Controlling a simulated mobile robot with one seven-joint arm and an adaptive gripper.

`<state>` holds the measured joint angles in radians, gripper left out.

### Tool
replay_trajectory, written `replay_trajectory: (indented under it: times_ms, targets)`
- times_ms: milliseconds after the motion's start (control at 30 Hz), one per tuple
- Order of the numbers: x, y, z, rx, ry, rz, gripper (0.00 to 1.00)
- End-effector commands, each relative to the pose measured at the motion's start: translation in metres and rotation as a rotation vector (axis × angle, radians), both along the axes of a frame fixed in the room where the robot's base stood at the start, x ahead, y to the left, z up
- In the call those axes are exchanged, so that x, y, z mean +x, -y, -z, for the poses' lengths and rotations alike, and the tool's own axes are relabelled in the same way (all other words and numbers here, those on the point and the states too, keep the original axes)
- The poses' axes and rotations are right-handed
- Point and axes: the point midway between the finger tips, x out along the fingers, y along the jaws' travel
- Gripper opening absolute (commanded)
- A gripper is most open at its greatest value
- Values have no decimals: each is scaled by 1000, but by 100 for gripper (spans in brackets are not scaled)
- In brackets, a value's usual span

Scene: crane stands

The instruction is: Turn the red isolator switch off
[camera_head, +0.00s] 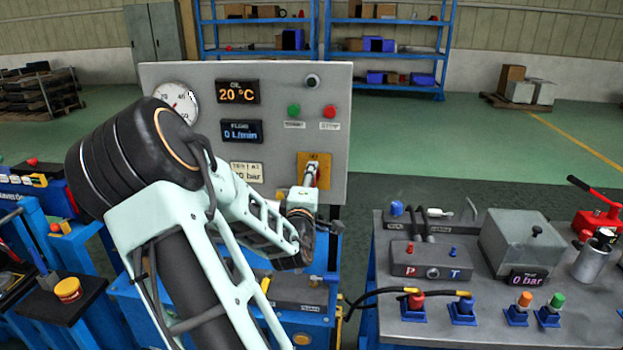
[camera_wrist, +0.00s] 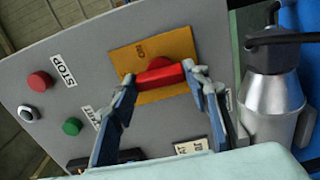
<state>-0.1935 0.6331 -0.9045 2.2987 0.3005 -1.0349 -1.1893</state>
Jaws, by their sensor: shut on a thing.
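The red isolator switch (camera_wrist: 160,76) is a red bar handle on a yellow plate (camera_wrist: 150,52), mounted on the grey control panel. In the wrist view my gripper (camera_wrist: 160,80) has one finger at each end of the red handle and is shut on it. In the head view the yellow plate (camera_head: 325,158) is at the panel's lower right, with my gripper (camera_head: 312,174) in front of it. There the handle is largely hidden by the gripper. Lettering on the plate is too blurred to read surely.
The grey panel (camera_head: 270,75) also carries a green button (camera_head: 294,111), a red stop button (camera_head: 330,112), displays and a round gauge (camera_head: 177,101). A bench (camera_head: 480,325) with hoses and a grey box stands at right. Open green floor lies behind it.

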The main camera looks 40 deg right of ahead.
Motion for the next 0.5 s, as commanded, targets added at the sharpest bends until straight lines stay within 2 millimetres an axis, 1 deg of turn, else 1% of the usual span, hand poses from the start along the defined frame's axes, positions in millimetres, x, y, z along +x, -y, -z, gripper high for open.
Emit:
replay_trajectory:
  times_ms: [200, 500]
  targets:
    - [0, 0, -1, -30, -34, 0, 19]
    - [0, 0, -1, -36, -40, 0, 19]
